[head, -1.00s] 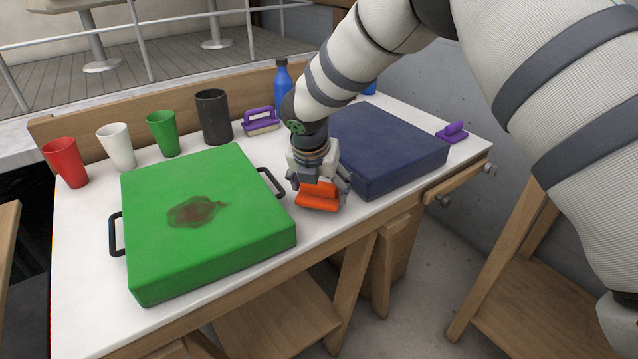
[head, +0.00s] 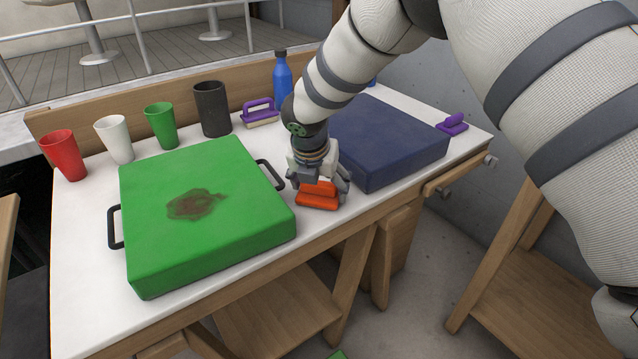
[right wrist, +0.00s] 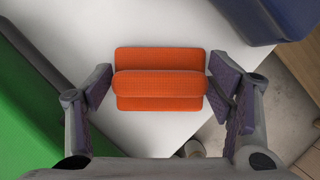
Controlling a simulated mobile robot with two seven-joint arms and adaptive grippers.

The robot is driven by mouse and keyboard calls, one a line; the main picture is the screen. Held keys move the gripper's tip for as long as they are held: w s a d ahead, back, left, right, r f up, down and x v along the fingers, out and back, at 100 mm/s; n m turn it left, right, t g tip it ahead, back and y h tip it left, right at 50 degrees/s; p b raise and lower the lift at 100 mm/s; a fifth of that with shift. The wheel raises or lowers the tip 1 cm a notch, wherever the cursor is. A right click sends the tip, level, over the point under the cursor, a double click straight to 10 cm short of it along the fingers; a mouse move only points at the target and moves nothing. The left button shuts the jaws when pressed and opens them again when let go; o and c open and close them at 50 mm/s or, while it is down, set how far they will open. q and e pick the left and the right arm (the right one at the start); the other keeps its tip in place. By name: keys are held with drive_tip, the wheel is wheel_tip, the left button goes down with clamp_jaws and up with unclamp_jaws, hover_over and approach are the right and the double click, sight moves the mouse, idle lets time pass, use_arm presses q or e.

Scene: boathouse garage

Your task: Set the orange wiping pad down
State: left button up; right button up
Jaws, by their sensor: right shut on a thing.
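The orange wiping pad (head: 317,201) has a flat base and a raised handle. It is over the white tabletop near the front edge, between the green case (head: 215,258) and the dark blue case (head: 385,140). My right gripper (head: 318,182) is above it, shut on its handle. In the right wrist view, my right gripper's fingers (right wrist: 162,88) are at the two ends of the handle of the orange wiping pad (right wrist: 160,103). The pad is level and at or very close to the tabletop; contact underneath is hidden. My left gripper is not in view.
A dark brown stain (head: 196,204) marks the green case's top. Red (head: 64,156), white (head: 115,140), green (head: 161,127) and dark (head: 212,110) cups stand behind it. Purple-handled brushes (head: 260,112) (head: 453,124) and a blue bottle (head: 282,80) stand farther back. The front table edge is close.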

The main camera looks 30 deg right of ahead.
drive_tip(key=shift+f, duration=0.1)
drive_tip(key=o, duration=1.1)
drive_tip(key=v, duration=1.2)
clamp_jaws()
